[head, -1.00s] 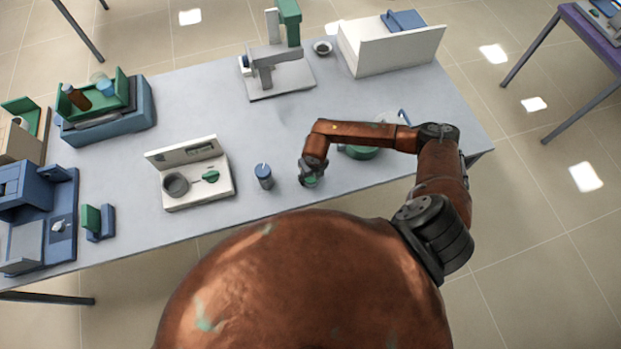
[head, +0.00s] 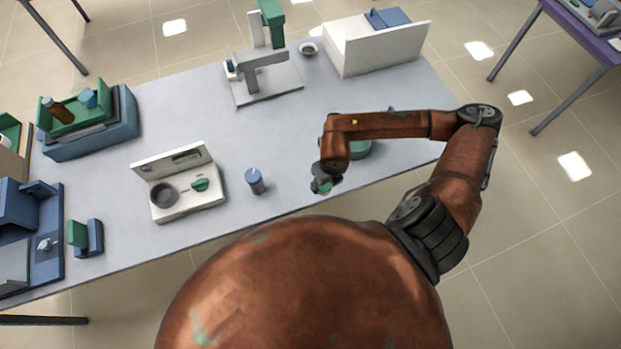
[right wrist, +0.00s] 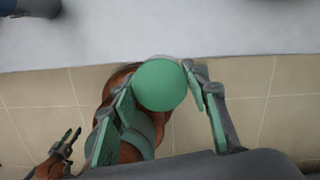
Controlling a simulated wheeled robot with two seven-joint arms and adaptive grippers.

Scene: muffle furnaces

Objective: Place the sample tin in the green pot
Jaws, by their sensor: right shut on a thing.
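The sample tin, a small round thing with a green top (right wrist: 160,85), is between the fingers of my right gripper (right wrist: 161,78) in the right wrist view. In the head view my right gripper (head: 323,186) is shut on it near the table's front edge; the tin is mostly hidden there. The green pot (head: 360,151) stands on the table behind my right forearm, which hides part of it. The tin is apart from the pot, to its left and nearer the front. My left gripper (right wrist: 68,143) shows small at the left of the right wrist view, looking open and empty.
A blue cylinder (head: 255,181) stands left of my right gripper. Further left is a white instrument (head: 190,205) with a round pan. A grey stand (head: 262,88) and a white box (head: 375,48) are at the back. The table's middle is clear.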

